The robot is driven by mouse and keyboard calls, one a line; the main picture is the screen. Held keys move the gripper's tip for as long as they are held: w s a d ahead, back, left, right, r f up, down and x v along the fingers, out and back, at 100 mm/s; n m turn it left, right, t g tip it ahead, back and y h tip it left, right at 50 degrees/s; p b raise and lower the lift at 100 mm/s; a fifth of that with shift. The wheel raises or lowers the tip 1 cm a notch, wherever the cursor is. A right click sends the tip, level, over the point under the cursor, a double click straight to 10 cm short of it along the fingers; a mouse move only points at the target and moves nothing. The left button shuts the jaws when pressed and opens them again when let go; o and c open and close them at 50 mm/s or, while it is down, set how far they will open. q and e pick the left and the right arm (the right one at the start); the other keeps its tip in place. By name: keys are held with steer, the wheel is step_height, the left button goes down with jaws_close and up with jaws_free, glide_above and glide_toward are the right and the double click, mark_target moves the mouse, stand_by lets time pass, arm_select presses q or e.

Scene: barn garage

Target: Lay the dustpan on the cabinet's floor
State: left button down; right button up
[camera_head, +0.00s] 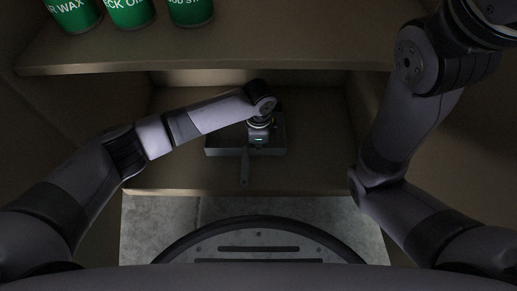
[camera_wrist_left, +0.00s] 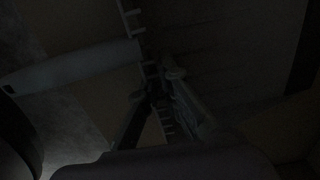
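The dustpan (camera_head: 222,150) is a dark grey tray low inside the cabinet, its handle (camera_head: 244,168) pointing toward me. It is over the cabinet's floor (camera_head: 175,170); I cannot tell if it rests there or is just above. My left gripper (camera_head: 258,141) points down at the dustpan and hides part of it. In the dark left wrist view, the fingers (camera_wrist_left: 158,92) close in on both sides of a ribbed edge of the dustpan, and the pale handle (camera_wrist_left: 75,70) runs left. My right arm is raised at the right; its gripper is outside the picture.
A shelf (camera_head: 200,52) crosses above the cabinet floor, with several green cans (camera_head: 128,10) at its left. Cabinet walls stand on both sides. The floor around the dustpan is clear. Grey concrete (camera_head: 150,212) lies in front of the cabinet.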

arm_select(q)
steer(key=shift+r, duration=0.15)
steer(key=c, duration=2.3)
jaws_free()
steer(key=shift+f, duration=0.2)
steer(key=o, duration=0.5)
steer(key=shift+r, duration=0.15)
step_height(320, 180, up, 8)
steer(key=p, duration=0.6)
steer(key=shift+s, duration=0.1)
steer(key=shift+f, duration=0.2)
steer(key=shift+f, duration=0.1)
